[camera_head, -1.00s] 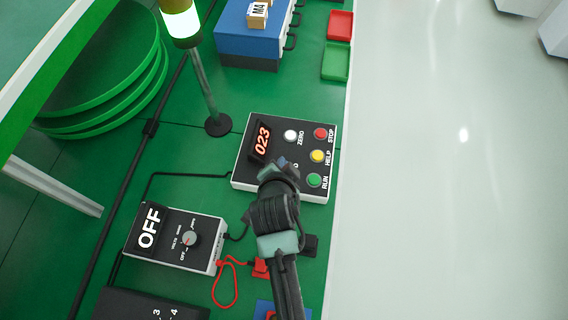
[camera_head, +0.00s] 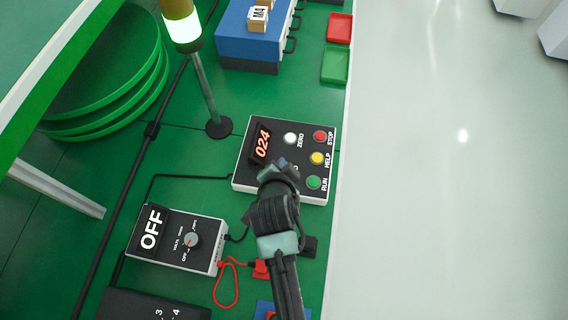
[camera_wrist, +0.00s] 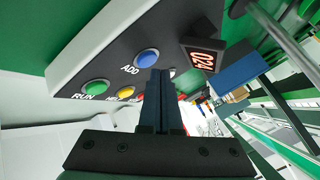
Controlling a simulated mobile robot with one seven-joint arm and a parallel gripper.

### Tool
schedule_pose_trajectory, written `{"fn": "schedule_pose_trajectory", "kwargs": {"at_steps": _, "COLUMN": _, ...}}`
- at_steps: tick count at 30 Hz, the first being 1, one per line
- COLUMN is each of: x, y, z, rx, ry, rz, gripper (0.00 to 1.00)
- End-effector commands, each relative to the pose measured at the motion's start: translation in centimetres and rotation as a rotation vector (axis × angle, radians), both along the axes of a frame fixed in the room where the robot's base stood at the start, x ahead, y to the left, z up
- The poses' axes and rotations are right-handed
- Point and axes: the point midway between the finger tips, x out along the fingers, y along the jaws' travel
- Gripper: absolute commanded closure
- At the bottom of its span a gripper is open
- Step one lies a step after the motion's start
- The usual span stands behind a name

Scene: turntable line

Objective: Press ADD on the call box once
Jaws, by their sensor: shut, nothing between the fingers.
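The call box (camera_head: 245,172) is a black panel in a light case, with a red-lit display (camera_head: 262,143) reading 024. In the wrist view the display (camera_wrist: 202,60) also reads 024. The blue ADD button (camera_wrist: 147,58) shows in the wrist view beside its label; in the head view my arm hides it. My gripper (camera_head: 280,168) is shut and empty over the panel.
Close by on the panel are the white ZERO (camera_head: 291,138), red STOP (camera_head: 320,135), yellow HELP (camera_head: 317,158) and green RUN (camera_head: 313,183) buttons. A lamp post (camera_head: 206,95) stands behind. A meter box showing OFF (camera_head: 151,228) lies to the left.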

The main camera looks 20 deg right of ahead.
Motion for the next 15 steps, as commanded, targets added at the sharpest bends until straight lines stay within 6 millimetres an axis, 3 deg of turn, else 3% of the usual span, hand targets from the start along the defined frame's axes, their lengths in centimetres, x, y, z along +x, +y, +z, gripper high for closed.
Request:
{"fn": "schedule_pose_trajectory", "kwargs": {"at_steps": 11, "x": 0.0, "y": 0.0, "z": 0.4, "rx": -0.001, "ry": -0.001, "rz": 0.000, "gripper": 1.00}}
{"fn": "schedule_pose_trajectory", "kwargs": {"at_steps": 15, "x": 0.0, "y": 0.0, "z": 1.3, "rx": -0.001, "ry": -0.001, "rz": 0.000, "gripper": 1.00}}
